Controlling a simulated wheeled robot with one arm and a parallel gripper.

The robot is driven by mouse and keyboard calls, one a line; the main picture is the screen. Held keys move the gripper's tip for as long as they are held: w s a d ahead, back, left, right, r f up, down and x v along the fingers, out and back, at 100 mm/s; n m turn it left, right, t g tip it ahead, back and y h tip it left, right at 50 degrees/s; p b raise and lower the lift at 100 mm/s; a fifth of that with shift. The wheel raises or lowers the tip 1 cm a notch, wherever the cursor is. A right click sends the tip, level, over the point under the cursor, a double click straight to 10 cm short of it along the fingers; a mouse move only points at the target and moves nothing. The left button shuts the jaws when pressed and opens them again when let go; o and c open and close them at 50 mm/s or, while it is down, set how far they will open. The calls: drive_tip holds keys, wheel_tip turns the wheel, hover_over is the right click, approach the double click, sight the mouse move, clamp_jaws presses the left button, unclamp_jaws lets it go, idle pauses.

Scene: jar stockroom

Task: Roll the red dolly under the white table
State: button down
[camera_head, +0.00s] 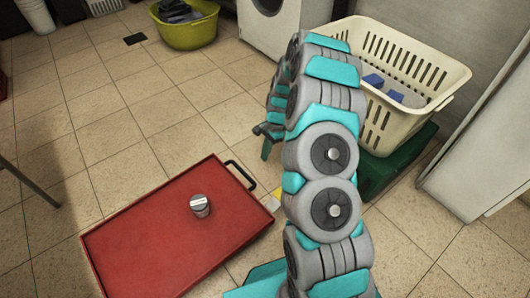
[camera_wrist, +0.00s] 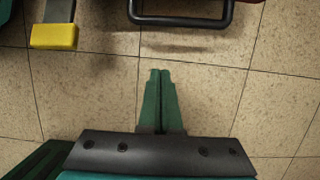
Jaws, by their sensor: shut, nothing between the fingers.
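The red dolly (camera_head: 150,235) is a flat, low-rimmed platform on the tiled floor, at lower left in the head view. A small grey jar with a pale lid (camera_head: 200,205) stands upright on it. Its black handle (camera_head: 241,175) sticks out at the far right corner; the handle also crosses the top of the wrist view (camera_wrist: 180,23). My gripper (camera_wrist: 160,72) is shut and empty, its green fingertips apart from the handle in the wrist picture. My arm mostly hides it in the head view. A thin grey leg (camera_head: 30,180) shows at the left edge; no white tabletop is visible.
A cream basket (camera_head: 385,125) on a green base (camera_head: 395,170) stands right of my arm. A yellow-green tub (camera_head: 187,32) and a white washing machine (camera_head: 265,22) are at the back. A yellow-ended grey bar (camera_wrist: 53,36) lies left of the handle.

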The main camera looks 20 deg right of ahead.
drive_tip(key=s+a+f+b, duration=0.1)
drive_tip(key=s+a+f, duration=0.1)
drive_tip(key=a+f, duration=0.3)
drive_tip(key=shift+a+f, duration=0.3)
drive_tip(key=shift+f, duration=0.25)
